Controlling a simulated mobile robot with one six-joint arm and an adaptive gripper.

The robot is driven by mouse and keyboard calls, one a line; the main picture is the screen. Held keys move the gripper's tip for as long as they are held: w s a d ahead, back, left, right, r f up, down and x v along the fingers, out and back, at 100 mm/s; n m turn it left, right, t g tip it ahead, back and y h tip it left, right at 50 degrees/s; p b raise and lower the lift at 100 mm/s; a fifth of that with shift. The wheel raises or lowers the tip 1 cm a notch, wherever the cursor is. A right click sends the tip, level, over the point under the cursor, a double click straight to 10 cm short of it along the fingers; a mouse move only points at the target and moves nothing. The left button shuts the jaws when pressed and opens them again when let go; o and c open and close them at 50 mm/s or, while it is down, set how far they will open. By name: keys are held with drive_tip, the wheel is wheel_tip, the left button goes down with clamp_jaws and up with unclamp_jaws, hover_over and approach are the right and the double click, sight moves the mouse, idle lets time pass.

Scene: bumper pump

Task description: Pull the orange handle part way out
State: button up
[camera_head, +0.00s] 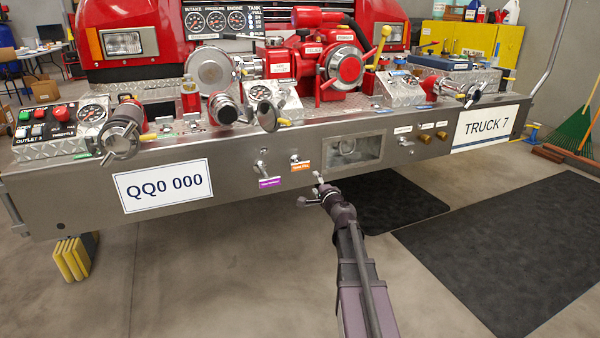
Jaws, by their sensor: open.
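A small metal pull handle (294,158) sticks out of the front of the steel bumper (230,160), with an orange label (301,167) just below it. How far it is pulled out is hard to tell at this size. My gripper (311,189) is open and empty, in front of the bumper. In the picture it is just below and to the right of the orange label, apart from the handle. Its two fingers are spread, one pointing up and one to the left.
A similar handle (260,166) with a purple label (270,182) sits to the left. A recessed window (368,149) is to the right. Valves and gauges crowd the bumper top. The floor in front is clear, with dark mats (500,240) at right.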

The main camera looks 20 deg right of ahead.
sight(301, 166)
drive_tip(key=shift+w, duration=0.1)
idle(0.3)
drive_tip(key=w, duration=1.3)
drive_tip(key=shift+w, duration=0.3)
drive_tip(key=shift+s, duration=0.1)
clamp_jaws()
